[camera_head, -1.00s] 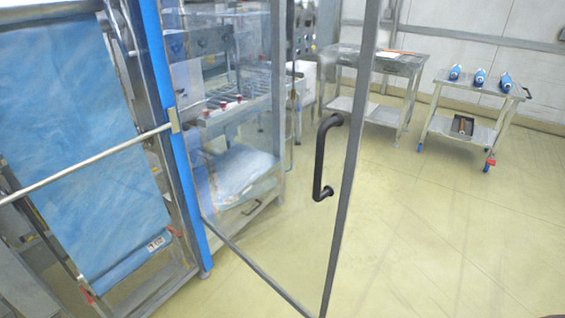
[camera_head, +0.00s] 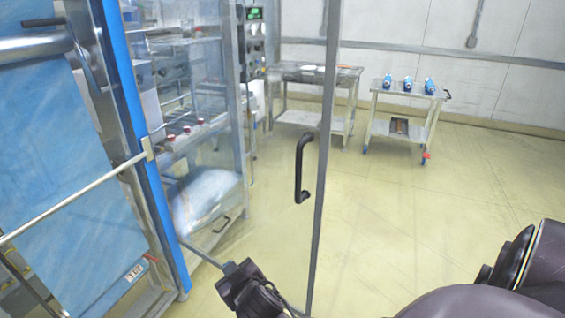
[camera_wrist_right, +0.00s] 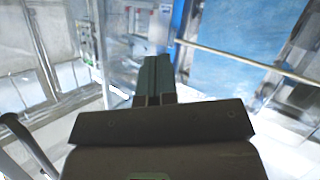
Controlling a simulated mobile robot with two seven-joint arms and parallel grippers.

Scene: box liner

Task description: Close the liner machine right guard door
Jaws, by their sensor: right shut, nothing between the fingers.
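The right guard door (camera_head: 322,150) is a clear panel in a grey metal frame, standing open and swung out from the blue machine post (camera_head: 140,150). Its black handle (camera_head: 300,170) is upright near the free edge. My right gripper (camera_head: 232,268) is low in the head view, left of the free edge and below the handle, apart from the handle. In the right wrist view its fingers (camera_wrist_right: 155,75) are shut and empty, pointing toward the machine. I cannot tell whether it touches the panel. My left gripper is not in view.
The liner machine holds a blue film sheet (camera_head: 70,190) behind a metal bar (camera_head: 80,193) at the left. A grey table (camera_head: 315,75) and a small cart (camera_head: 400,135) with blue bottles stand at the back.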

